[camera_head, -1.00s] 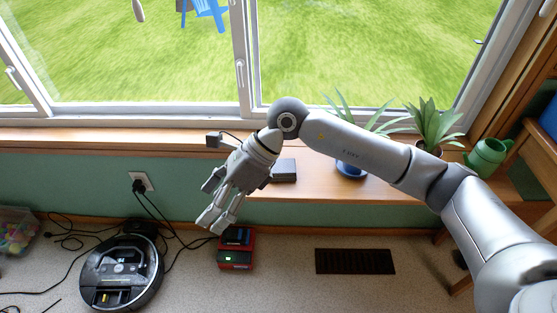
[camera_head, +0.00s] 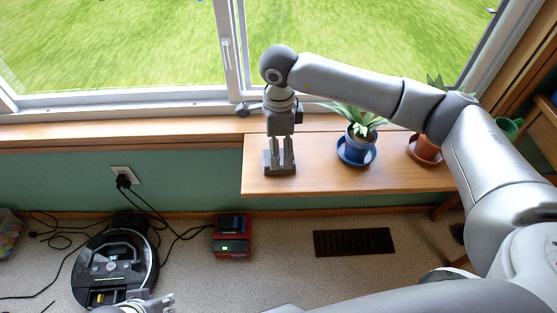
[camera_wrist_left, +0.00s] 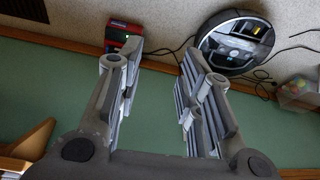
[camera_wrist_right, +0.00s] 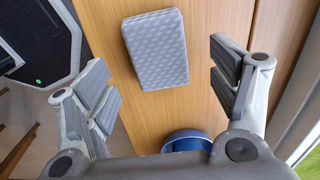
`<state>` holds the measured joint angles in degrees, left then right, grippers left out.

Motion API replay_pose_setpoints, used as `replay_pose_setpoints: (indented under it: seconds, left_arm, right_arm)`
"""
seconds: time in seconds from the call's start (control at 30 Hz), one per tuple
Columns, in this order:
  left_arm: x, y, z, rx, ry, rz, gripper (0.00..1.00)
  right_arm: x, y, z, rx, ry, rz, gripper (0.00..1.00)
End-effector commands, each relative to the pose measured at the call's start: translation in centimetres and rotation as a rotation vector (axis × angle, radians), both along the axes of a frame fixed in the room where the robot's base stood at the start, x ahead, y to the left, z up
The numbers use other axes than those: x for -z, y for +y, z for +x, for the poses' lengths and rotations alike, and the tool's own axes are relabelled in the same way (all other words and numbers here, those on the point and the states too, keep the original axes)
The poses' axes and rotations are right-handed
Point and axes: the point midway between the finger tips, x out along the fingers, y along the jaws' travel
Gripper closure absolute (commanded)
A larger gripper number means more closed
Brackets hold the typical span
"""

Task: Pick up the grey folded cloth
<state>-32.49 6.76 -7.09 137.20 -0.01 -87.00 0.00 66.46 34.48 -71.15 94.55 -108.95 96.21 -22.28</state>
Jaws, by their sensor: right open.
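The grey folded cloth (camera_wrist_right: 155,48) is a flat, patterned rectangle lying on the wooden shelf. In the head view the cloth (camera_head: 280,172) is partly hidden behind the fingers of my right gripper (camera_head: 281,160). The right gripper points down over it. In the right wrist view this gripper (camera_wrist_right: 160,70) is open, with the cloth between and ahead of its spread fingers; I cannot tell the exact height gap. My left gripper (camera_wrist_left: 157,62) is open and empty, facing the green wall. Only part of it (camera_head: 150,303) shows at the bottom of the head view.
A blue-potted plant (camera_head: 360,140) on a saucer stands right of the cloth, and a terracotta-potted plant (camera_head: 427,148) farther right. The window and sill (camera_head: 120,130) are behind. A robot vacuum (camera_head: 112,268), cables and a red device (camera_head: 231,240) are on the floor.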

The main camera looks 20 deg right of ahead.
Motion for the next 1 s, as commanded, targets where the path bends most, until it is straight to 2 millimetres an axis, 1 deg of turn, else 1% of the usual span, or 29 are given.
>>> replay_pose_setpoints:
  seconds: [0.03,0.1,0.2,0.3,0.53,0.57,0.87,0.9,1.0]
  left_arm:
    - [-0.4,0.0,-0.1,0.000,-0.006,0.000,0.66]
    - [-1.1,0.1,-0.4,0.000,-0.009,-0.001,0.66]
    - [-1.5,0.1,-0.5,-0.001,-0.009,0.000,0.66]
    - [-1.7,0.1,-0.6,-0.001,-0.011,0.000,0.66]
    - [-1.8,0.1,-0.6,-0.001,-0.011,0.000,0.66]
    - [-1.8,0.1,-0.6,-0.001,-0.011,0.000,0.66]
    - [-1.8,0.1,-0.6,-0.001,-0.011,0.000,0.66]
    - [-1.8,0.1,-0.6,-0.001,-0.011,0.000,0.66]
    - [-1.8,0.1,-0.6,-0.001,-0.011,0.000,0.66]
  right_arm:
    - [1.2,0.1,-0.2,0.000,0.005,-0.001,0.20]
    - [2.3,0.2,-0.3,0.000,0.004,0.000,0.20]
    - [3.5,0.2,-0.3,0.001,0.003,0.000,0.20]
    - [4.1,0.2,-0.2,0.001,0.001,0.001,0.20]
    - [4.2,0.2,-0.2,0.000,0.001,0.001,0.20]
    - [4.2,0.2,-0.2,0.000,0.001,0.001,0.22]
    - [4.2,0.2,-0.2,0.000,0.001,0.001,0.61]
    - [4.2,0.2,-0.2,0.000,0.001,0.001,0.63]
    - [4.1,0.2,-0.2,0.000,0.001,0.001,0.63]
